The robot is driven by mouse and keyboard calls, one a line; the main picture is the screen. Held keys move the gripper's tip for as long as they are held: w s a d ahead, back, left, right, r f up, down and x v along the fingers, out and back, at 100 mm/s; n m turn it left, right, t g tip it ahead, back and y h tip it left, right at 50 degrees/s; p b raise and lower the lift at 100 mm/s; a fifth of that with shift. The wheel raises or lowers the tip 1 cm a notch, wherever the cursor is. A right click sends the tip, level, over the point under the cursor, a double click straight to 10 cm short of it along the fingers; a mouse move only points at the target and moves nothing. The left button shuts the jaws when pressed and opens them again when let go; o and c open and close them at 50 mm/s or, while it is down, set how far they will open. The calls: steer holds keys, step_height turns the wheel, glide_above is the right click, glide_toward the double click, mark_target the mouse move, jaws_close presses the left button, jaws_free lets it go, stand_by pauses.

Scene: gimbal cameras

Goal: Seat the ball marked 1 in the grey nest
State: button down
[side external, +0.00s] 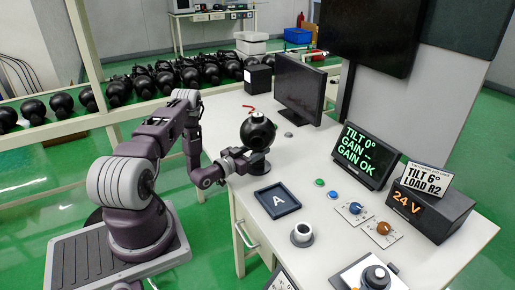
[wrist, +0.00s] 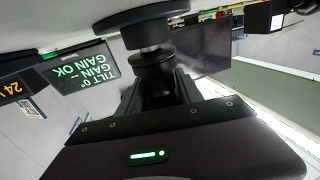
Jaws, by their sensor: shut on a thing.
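A large black ball (side external: 258,131) with a pale patch on top sits over a dark round base (side external: 259,167) on the white bench. I cannot read a number on it. My gripper (side external: 240,158) reaches in from the left at the ball's lower side. In the wrist view, which looks upside down, my gripper (wrist: 157,100) is shut on a dark ridged stem (wrist: 155,72), above a grey disc base (wrist: 155,18) by the bench top. The ball is not clear there. A grey ring-shaped holder (side external: 301,235) with a pale inside stands near the front; I cannot tell if it is the nest.
A dark tray marked A (side external: 277,200) lies in front of the ball. A monitor (side external: 299,88) stands behind. A screen (side external: 366,154) reads TILT 0°, GAIN –, GAIN OK. A 24 V box (side external: 430,213), buttons and knobs occupy the right. Several black balls line a rack at the back left.

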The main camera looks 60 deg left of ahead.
steer(key=shift+f, duration=0.4)
steer(key=c, duration=0.7)
jaws_free()
steer(key=v, duration=0.7)
